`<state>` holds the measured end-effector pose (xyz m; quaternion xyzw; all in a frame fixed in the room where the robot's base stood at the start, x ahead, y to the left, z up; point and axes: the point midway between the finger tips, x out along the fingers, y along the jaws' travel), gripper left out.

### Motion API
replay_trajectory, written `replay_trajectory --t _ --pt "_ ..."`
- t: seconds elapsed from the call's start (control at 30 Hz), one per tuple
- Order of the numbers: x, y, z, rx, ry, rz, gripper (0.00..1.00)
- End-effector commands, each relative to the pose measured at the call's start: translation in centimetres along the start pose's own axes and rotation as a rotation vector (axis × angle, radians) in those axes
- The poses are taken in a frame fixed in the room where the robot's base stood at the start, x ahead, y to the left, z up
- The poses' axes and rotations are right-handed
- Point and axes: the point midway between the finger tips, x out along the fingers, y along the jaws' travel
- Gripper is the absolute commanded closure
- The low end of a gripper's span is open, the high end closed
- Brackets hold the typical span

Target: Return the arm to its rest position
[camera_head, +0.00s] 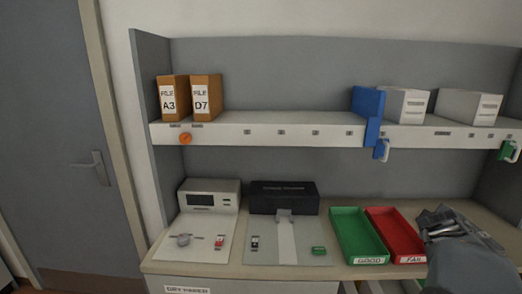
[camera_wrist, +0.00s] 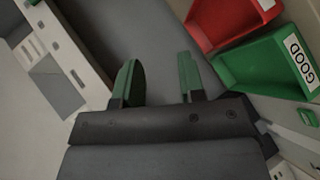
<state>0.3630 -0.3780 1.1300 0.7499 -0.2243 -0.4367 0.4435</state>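My gripper (camera_head: 437,217) is at the lower right in the head view, above the counter beside the red tray. In the wrist view its two green-faced fingers (camera_wrist: 157,64) stand apart with nothing between them. My grey forearm shows below it in the head view and hides part of the counter's right side. The green tray (camera_head: 334,222) labelled GOOD and the red tray (camera_head: 371,212), whose label looks like FAIL, stand side by side to the left of my gripper. Both look empty. They also show at the upper right in the wrist view.
A shelf (camera_head: 220,133) with brown files (camera_head: 206,98), a blue holder (camera_head: 367,104) and white boxes (camera_head: 403,106) overhangs the counter. A white device (camera_head: 209,198) and a black-backed station (camera_head: 283,198) stand left of the trays. A door (camera_head: 50,130) is at far left.

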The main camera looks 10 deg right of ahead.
Motion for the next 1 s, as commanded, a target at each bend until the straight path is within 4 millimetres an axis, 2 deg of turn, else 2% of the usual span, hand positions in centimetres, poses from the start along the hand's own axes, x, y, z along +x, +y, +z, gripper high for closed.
replay_trajectory --t 0.03,0.1,0.2,0.3,0.43,0.53,0.7,1.0 --pt "-1.8 -3.8 -1.2 0.173 -0.049 -0.115 0.63" --pt "-4.3 -8.8 -2.4 0.376 -0.132 -0.266 0.63" --pt "-8.7 -15.1 -4.1 0.568 -0.242 -0.461 0.63" --pt "-13.4 -20.5 -5.5 0.662 -0.333 -0.635 0.63" --pt "-19.4 -25.7 -7.1 0.651 -0.371 -0.818 0.63" --pt "-22.6 -27.7 -8.3 0.588 -0.309 -0.892 0.63" --pt "-25.2 -28.4 -9.8 0.503 -0.207 -0.923 0.63" --pt "-25.9 -28.8 -10.4 0.468 -0.176 -0.935 0.63"
